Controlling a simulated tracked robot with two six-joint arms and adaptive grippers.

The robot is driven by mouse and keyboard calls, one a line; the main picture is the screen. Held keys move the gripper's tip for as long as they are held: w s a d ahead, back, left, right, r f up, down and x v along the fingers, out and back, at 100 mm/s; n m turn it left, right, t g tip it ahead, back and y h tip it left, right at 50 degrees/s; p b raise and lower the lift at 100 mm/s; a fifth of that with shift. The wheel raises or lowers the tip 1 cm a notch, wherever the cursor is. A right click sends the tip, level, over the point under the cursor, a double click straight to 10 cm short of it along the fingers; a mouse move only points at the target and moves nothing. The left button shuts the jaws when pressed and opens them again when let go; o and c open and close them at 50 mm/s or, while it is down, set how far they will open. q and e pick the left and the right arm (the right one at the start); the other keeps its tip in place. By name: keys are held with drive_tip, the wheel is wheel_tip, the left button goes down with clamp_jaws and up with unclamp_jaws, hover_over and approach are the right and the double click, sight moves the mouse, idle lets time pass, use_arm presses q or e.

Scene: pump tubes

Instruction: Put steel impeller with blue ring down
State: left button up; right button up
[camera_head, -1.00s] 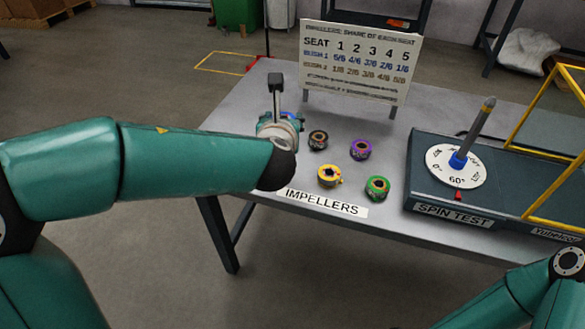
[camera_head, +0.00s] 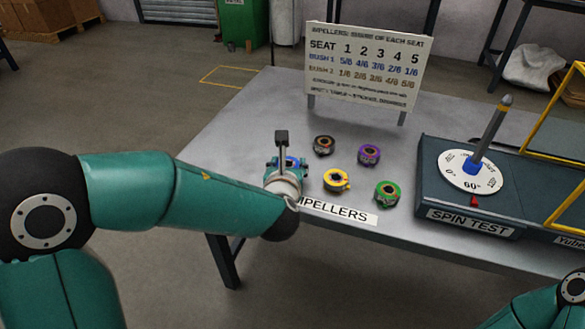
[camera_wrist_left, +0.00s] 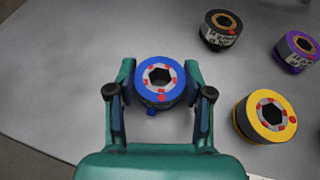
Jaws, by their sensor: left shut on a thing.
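The steel impeller with blue ring (camera_wrist_left: 143,84) sits between the two fingers of my left gripper (camera_wrist_left: 159,75) in the left wrist view. The fingers are shut on it from both sides. Its blue ring faces up, with a dark hexagonal hole and red marks. In the head view, part of the blue ring (camera_head: 293,161) shows at my left gripper (camera_head: 285,168), over the left part of the table. My wrist hides most of it there. I cannot tell whether its underside touches the table. My right gripper is out of view; only part of that arm shows lower right.
Black (camera_head: 324,145), purple (camera_head: 369,154), yellow (camera_head: 337,179) and green (camera_head: 388,194) impellers stand to the right on the grey table (camera_head: 235,135). The IMPELLERS label (camera_head: 345,213) lies at the front edge. A sign (camera_head: 365,65) and the spin test unit (camera_head: 475,220) stand beyond. The table's left side is clear.

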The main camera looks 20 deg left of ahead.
use_arm(q)
drive_tip(key=o, duration=1.4)
drive_tip(key=shift+o, duration=0.2)
drive_tip(key=shift+s, duration=0.1)
drive_tip(key=p+v, duration=0.2)
drive_tip(key=v, duration=0.9)
drive_tip(key=shift+s+p, duration=0.4)
drive_tip(key=shift+d+r, duration=0.15)
